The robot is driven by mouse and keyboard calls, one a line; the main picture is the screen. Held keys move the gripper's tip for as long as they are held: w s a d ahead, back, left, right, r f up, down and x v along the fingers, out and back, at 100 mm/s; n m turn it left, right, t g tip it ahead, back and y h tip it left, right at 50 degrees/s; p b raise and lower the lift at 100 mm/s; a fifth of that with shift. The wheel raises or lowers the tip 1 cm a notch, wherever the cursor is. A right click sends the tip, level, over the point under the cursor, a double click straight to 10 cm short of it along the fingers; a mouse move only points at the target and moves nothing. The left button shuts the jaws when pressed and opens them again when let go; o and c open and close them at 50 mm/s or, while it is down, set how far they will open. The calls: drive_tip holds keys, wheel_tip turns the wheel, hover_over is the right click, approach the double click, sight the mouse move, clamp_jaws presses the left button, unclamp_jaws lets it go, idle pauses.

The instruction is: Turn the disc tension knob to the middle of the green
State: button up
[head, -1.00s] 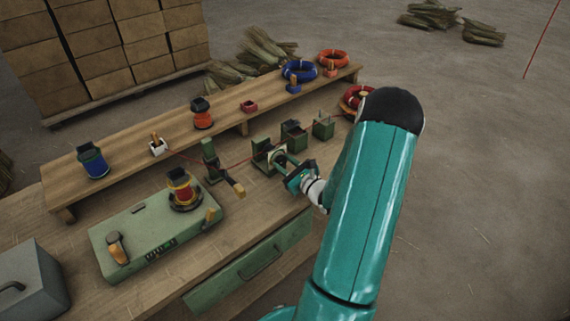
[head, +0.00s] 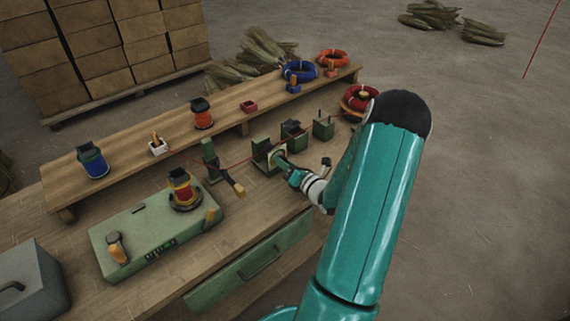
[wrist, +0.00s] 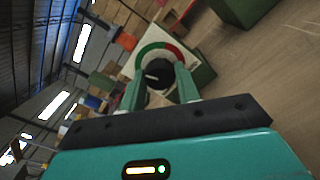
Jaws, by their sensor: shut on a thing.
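The disc tension knob (wrist: 158,73) is dark and round, in the middle of a pale dial face (wrist: 139,60) in the wrist view. A green arc (wrist: 150,48) and a red arc (wrist: 175,52) curve around it. My gripper (wrist: 160,72) is shut on the knob, one finger on each side. The knob's pointer cannot be made out. In the head view the dial stands on a green tension unit (head: 261,153) on the bench, and my gripper (head: 284,165) reaches it from the right. My fingers partly hide the dial there.
A green guide post (head: 209,158) stands left of the unit, with a red wire running past. More green blocks (head: 323,127) stand behind it. A green winding base (head: 150,238) with a red-yellow spool is at the front left. A raised shelf (head: 225,120) runs along the back.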

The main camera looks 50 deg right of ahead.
drive_tip(key=shift+m, duration=1.5)
drive_tip(key=o, duration=1)
drive_tip(key=s, duration=0.4)
drive_tip(key=s+a, duration=0.1)
drive_tip(key=s, duration=0.8)
drive_tip(key=shift+s+a, duration=0.25)
drive_tip(key=shift+s, duration=0.15)
